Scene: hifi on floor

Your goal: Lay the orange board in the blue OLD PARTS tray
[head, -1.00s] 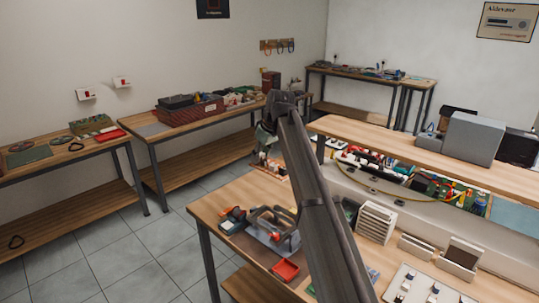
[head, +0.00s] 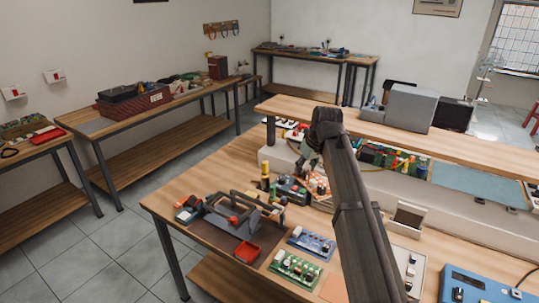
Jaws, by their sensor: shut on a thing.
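My gripper (head: 309,166) hangs at the end of my arm over the back of the near workbench. It appears shut on the orange board (head: 320,187), which carries small components and is partly hidden by my arm. The board looks held above the bench. A blue thing (head: 485,290) with dark parts on top is cut off at the lower right. I cannot tell whether it is the OLD PARTS tray; no label is readable.
The near bench holds a grey fixture with dark handles (head: 235,215), a small red tray (head: 247,252), a green board (head: 294,268) and a blue board (head: 311,241). A raised shelf (head: 430,140) runs behind. A salmon flat patch (head: 334,288) lies at the front.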

